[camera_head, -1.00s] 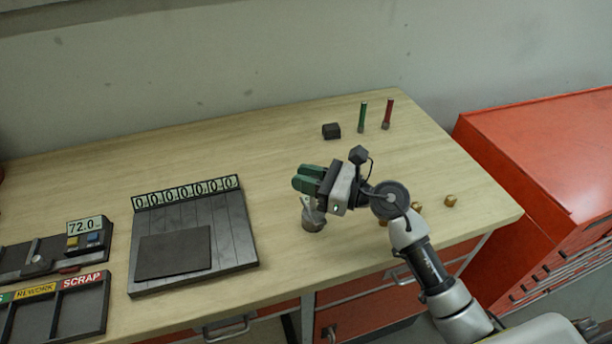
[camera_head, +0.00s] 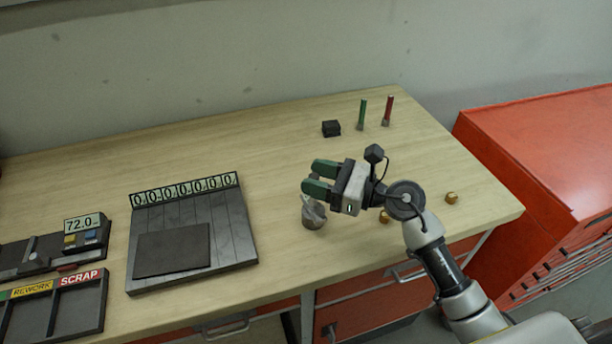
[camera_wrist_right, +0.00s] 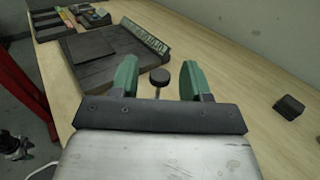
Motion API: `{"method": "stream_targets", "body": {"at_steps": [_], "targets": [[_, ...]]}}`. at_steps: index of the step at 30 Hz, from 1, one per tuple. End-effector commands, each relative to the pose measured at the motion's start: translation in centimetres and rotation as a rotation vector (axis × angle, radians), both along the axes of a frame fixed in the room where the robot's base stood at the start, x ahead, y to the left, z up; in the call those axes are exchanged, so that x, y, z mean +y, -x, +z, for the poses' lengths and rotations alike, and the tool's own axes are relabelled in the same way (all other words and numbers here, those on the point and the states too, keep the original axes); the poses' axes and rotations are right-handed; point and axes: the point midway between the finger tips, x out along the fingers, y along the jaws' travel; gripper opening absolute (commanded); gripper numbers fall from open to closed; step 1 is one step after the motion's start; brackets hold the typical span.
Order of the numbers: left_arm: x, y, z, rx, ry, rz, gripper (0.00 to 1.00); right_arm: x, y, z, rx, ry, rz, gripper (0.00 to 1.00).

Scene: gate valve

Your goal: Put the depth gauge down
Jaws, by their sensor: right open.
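My right gripper (camera_head: 314,178) is open above the right half of the workbench, its green fingers pointing left. In the right wrist view the two fingers (camera_wrist_right: 159,76) stand apart, and a dark round head on a thin stem (camera_wrist_right: 159,77), probably the depth gauge, shows in the gap, touching neither finger. In the head view a small grey metal piece (camera_head: 313,216) stands on the bench just below the fingers, its top partly hidden by them. I cannot tell whether it is the gauge or a part under it. My left gripper is not in view.
A dark slotted board (camera_head: 240,240) with number tiles lies left of the gripper. A black block (camera_head: 331,129), a green pin (camera_head: 362,114) and a red pin (camera_head: 387,110) stand at the back. Brass pieces (camera_head: 452,198) lie right. A red cabinet (camera_head: 550,150) adjoins the bench.

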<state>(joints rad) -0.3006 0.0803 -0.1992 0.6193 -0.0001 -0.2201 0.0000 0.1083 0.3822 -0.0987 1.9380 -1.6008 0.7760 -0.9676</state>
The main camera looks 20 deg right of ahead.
Motion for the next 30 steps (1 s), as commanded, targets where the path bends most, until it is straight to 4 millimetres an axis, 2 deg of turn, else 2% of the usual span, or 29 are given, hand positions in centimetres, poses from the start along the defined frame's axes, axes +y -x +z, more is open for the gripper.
{"method": "stream_targets", "body": {"at_steps": [1,6,12,18,30], "targets": [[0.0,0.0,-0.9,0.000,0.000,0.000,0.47,-1.0,0.8,-0.6,0.001,0.006,0.000,0.47],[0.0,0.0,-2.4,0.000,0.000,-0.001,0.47,-4.0,3.1,-0.6,0.001,0.006,-0.001,0.47],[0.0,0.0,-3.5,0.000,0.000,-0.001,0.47,-6.6,5.0,-0.4,0.000,0.002,-0.001,0.47],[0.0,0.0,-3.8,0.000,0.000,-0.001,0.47,-7.5,5.8,-0.1,0.000,0.001,0.002,0.47],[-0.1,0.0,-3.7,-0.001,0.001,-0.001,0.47,-7.5,5.8,0.0,-0.001,0.001,0.002,0.47]]}}
